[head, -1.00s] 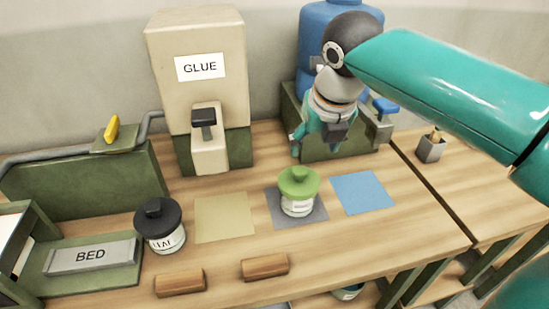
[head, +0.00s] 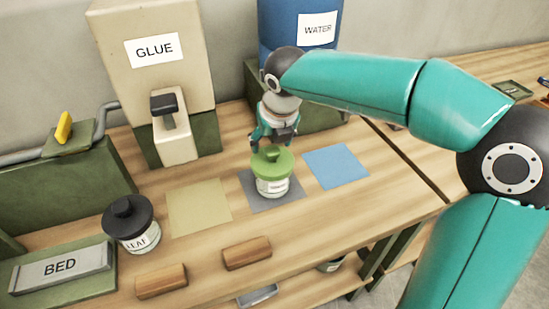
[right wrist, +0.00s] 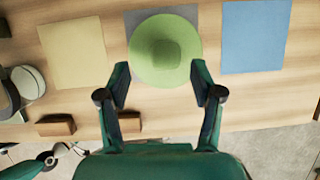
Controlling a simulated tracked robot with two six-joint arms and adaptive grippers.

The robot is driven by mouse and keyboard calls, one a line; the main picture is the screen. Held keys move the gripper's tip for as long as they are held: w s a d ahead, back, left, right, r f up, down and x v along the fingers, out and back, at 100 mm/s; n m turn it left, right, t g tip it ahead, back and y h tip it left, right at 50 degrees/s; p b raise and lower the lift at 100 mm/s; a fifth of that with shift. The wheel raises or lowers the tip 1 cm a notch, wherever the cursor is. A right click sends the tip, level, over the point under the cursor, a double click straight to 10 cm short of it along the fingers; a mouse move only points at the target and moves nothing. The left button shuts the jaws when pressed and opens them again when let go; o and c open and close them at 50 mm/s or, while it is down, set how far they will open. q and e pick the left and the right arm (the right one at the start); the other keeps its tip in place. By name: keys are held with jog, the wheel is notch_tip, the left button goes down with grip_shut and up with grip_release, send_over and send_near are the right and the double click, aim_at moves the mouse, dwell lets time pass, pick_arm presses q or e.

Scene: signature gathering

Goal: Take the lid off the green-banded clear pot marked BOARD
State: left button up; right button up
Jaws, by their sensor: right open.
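The clear pot (head: 273,187) with a white label stands upright on the grey mat (head: 247,189); its label is too small to read. Its green lid (head: 281,164) with a raised knob sits on top. My right gripper (head: 270,143) is open and empty, pointing down just above and behind the lid. In the right wrist view, the lid (right wrist: 150,30) fills the top middle, and the open fingers of the gripper (right wrist: 160,76) show at the lid's near left and right edges, with the knob (right wrist: 167,52) between and slightly beyond them. My left gripper is out of view.
A black-lidded pot marked LEAF (head: 140,238) stands at left. A yellow mat (head: 199,206) and a blue mat (head: 336,167) flank the grey one. Two wooden blocks (head: 161,281) (head: 246,253) lie in front. The GLUE dispenser (head: 160,80) and blue WATER tank (head: 285,30) stand behind.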

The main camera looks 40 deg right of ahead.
aim_at(273, 150)
jog(key=x, duration=0.4)
jog(key=shift+s+d+f, duration=0.1)
jog(key=shift+s+d, duration=0.15)
jog(key=shift+d, duration=0.05)
jog(key=shift+w+d+f, duration=0.1)
jog(key=shift+w+f, duration=0.2)
jog(key=shift+f, duration=0.25)
jog(key=c, duration=1)
